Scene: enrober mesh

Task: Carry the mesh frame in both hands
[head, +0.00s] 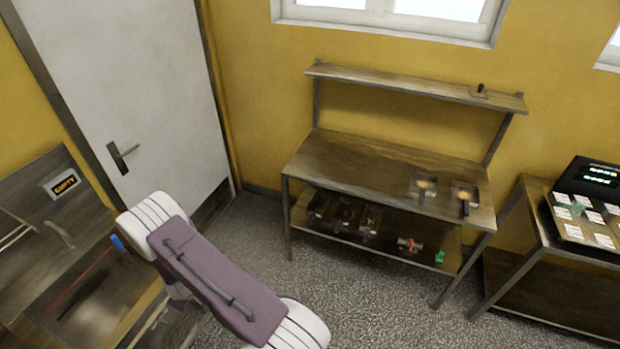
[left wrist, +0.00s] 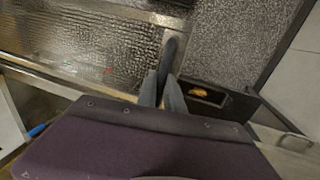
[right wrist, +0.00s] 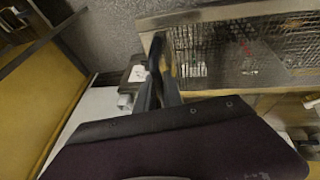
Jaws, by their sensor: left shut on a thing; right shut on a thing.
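The mesh frame shows in both wrist views and not in the head view. In the left wrist view its wire mesh (left wrist: 85,38) with a metal rim fills the upper left. In the right wrist view the mesh (right wrist: 245,55) fills the upper right. My left gripper (left wrist: 162,78) is shut on a dark handle at one end of the frame. My right gripper (right wrist: 162,78) is shut on a similar dark handle at the other end. Both grippers lie outside the head view. The frame's underside is hidden.
A wooden bench (head: 370,165) with shelves stands against the yellow wall. A table (head: 541,215) with a black device (head: 590,180) stands at right. Speckled floor (head: 390,310) before the bench is clear.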

